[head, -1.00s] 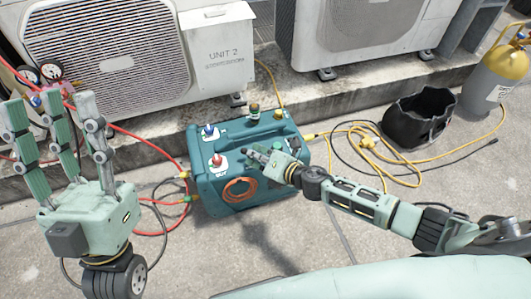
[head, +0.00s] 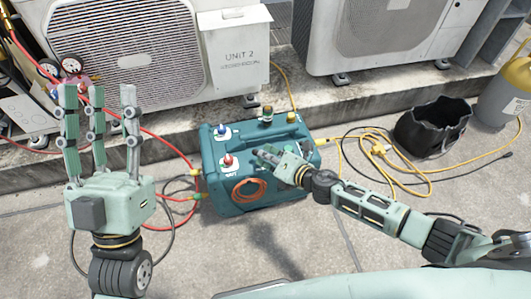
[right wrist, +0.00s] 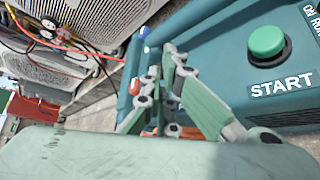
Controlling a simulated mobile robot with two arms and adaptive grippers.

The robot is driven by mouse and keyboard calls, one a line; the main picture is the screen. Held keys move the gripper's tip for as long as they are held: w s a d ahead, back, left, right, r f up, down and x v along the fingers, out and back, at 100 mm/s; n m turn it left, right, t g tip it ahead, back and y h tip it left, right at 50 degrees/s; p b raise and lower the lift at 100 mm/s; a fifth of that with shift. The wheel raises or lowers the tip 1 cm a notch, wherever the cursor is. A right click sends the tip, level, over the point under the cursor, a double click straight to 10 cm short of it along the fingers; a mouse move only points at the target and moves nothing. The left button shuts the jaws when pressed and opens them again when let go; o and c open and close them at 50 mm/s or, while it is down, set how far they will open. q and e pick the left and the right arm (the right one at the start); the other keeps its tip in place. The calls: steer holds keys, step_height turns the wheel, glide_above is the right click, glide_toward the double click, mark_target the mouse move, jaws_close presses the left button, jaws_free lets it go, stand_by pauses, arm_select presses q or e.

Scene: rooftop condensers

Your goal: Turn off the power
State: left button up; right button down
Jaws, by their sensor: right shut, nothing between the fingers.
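The teal recovery machine (head: 225,192) stands on the ground, with a blue knob (head: 222,131) and a red knob (head: 229,161) on its top. My right gripper (head: 262,154) is shut and empty over the right part of its top; contact cannot be told. The right wrist view shows its fingers (right wrist: 172,72) over the machine, left of a green START button (right wrist: 267,42). A partly cut-off "ON" label (right wrist: 310,14) shows at the edge. No power switch is clearly visible; the gripper hides part of the panel. My left gripper (head: 98,92) is open and empty, fingers up, left of the machine.
Condenser units stand on a concrete ledge (head: 180,123) behind. Red hoses (head: 150,140) run left of the machine. A yellow cable (head: 412,174), a black bag (head: 432,135) and a yellow-topped grey cylinder (head: 500,98) lie or stand to the right. Bare paving is in front.

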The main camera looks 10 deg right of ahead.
steer(key=shift+r, duration=0.2)
arm_select(q)
steer(key=shift+w+d+f+g+y+p, duration=0.1)
steer(key=shift+w+f+g+y+p, duration=0.15)
steer(key=shift+w+f+g, duration=0.4)
steer(key=shift+w+d+f+g+y+p, duration=0.1)
steer(key=shift+w+f+g+y, duration=0.2)
steer(key=shift+w+f, duration=0.45)
arm_select(e)
steer(key=shift+r, duration=0.15)
arm_select(q)
steer(key=shift+s, duration=0.15)
